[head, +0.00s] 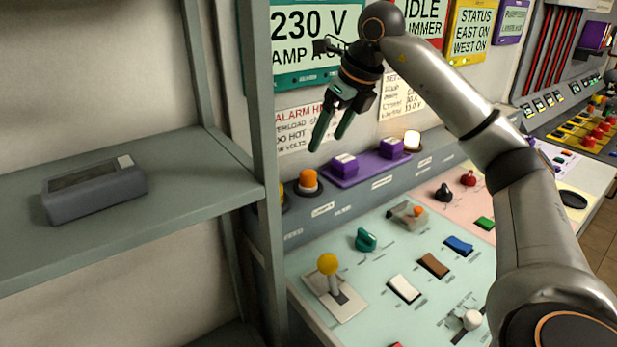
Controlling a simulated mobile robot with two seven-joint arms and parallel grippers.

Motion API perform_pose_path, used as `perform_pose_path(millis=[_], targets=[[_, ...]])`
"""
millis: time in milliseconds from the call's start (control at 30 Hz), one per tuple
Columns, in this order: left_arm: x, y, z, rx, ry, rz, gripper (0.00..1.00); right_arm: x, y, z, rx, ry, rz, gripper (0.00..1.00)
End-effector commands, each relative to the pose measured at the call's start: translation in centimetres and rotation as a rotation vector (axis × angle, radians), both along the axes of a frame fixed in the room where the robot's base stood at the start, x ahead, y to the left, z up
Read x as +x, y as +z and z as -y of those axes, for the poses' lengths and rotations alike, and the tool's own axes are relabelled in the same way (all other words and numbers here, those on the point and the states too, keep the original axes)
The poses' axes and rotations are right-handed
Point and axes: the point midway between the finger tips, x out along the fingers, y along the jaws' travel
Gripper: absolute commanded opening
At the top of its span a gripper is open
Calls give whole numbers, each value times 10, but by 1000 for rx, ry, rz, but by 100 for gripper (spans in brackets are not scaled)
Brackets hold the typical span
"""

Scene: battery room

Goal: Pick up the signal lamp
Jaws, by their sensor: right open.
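Several lamps stand along the back ledge of the console. An orange lamp (308,179) sits in a dark round base, and a lit white lamp (412,139) is farther right. A yellow one is mostly hidden behind the shelf post. I cannot tell which one is the signal lamp. My right gripper (329,140) is open and empty, with its green fingers pointing down above the ledge. It appears above and slightly right of the orange lamp, apart from it. My left gripper is not in view.
A grey shelf (190,210) with an upright post (262,110) stands left of the console and bears a grey box-shaped device (95,188). Purple blocks (345,164) on a purple base sit right of the orange lamp. A yellow-knobbed lever (328,265) rises from the pale green panel.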

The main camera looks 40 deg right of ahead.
Motion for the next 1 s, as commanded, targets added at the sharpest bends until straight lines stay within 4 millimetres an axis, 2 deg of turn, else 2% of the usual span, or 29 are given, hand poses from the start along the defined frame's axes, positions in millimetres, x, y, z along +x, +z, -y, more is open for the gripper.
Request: perform_pose_path(millis=[33,233,467,767,1000], targets=[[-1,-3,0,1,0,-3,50,3,-12,0,-2,0,-7,80],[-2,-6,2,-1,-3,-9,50,18,-42,-1,0,0,-4,80],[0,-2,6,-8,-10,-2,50,27,-57,-2,1,0,-3,80],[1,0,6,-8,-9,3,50,48,-93,-2,-1,1,-3,80],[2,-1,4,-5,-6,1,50,50,-98,-3,0,1,-1,80]])
